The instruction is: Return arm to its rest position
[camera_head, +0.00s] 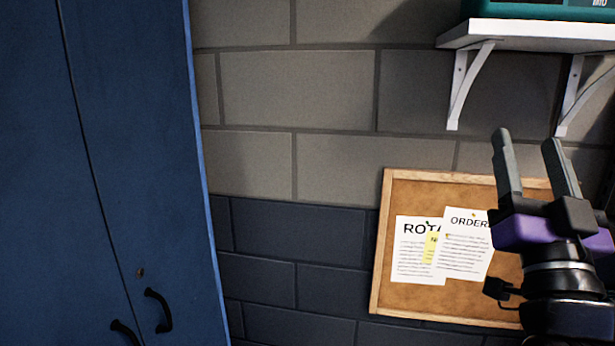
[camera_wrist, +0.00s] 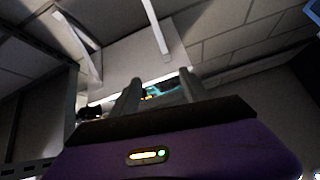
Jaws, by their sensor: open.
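My gripper (camera_head: 528,152) is raised at the right side of the head view, with its two grey fingers pointing up. The fingers are apart and nothing is between them. It is in front of the right part of a cork board (camera_head: 505,283) and below a white shelf (camera_head: 540,35). In the wrist view my gripper (camera_wrist: 160,85) also shows open and empty, with its purple body at the bottom. The shelf's underside and brackets show beyond the fingers there.
A teal case (camera_head: 540,10) sits on the shelf. White brackets (camera_head: 467,85) hang below it. A blue cabinet (camera_head: 110,150) with black handles stands at the left, doors shut. Papers (camera_head: 418,262) are pinned to the cork board. The block wall (camera_head: 290,90) between cabinet and board is bare.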

